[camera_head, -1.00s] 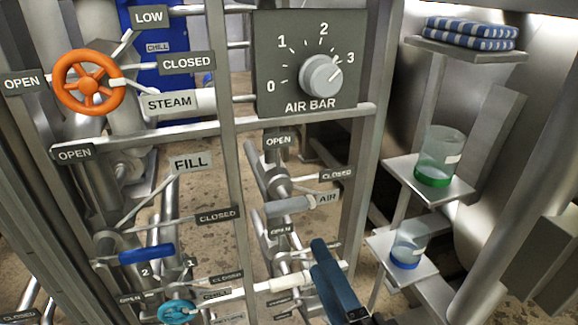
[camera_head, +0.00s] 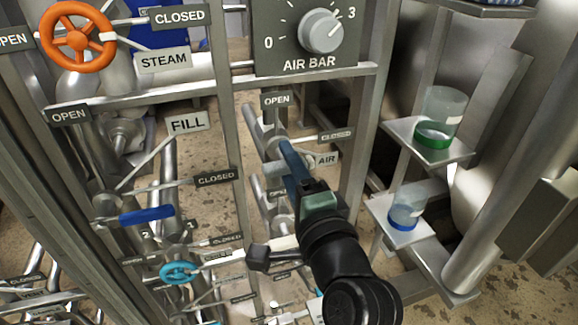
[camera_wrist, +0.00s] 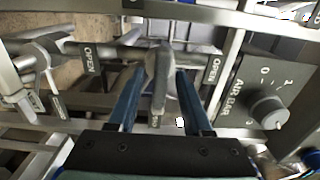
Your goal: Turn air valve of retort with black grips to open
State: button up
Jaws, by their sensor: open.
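The air valve has a light grey lever handle (camera_head: 273,170) below the air bar dial, beside the AIR label (camera_head: 327,159). The OPEN label (camera_head: 277,99) is above it and the CLOSED label (camera_head: 337,135) is to its right. My gripper (camera_head: 288,155) is over the handle and hides much of it. In the wrist view the grey handle (camera_wrist: 160,75) lies between the two blue fingers of my open gripper (camera_wrist: 160,84), with visible gaps on both sides. I make out no black grips on the retort.
The air bar dial (camera_head: 321,31) is above. A steel upright (camera_head: 229,150) stands left of my arm. Glass beakers stand on shelves at right, one with a green base (camera_head: 438,122), one with blue (camera_head: 405,212). An orange steam wheel (camera_head: 77,38) and blue fill lever (camera_head: 147,215) are left.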

grip_shut()
dwell(0.3)
jog(key=shift+n, duration=0.3)
jog(key=n, duration=0.3)
jog(key=shift+n, duration=0.4)
jog(key=n+b, duration=0.1)
jog(key=n, duration=0.3)
jog(key=shift+f+b, duration=0.1)
jog(key=shift+b, duration=0.25)
jog(key=n+b, duration=0.2)
jog(key=n, duration=0.3)
jog(key=shift+n, duration=0.4)
jog(key=shift+n+b, duration=0.8)
jog(key=shift+n, duration=1.1)
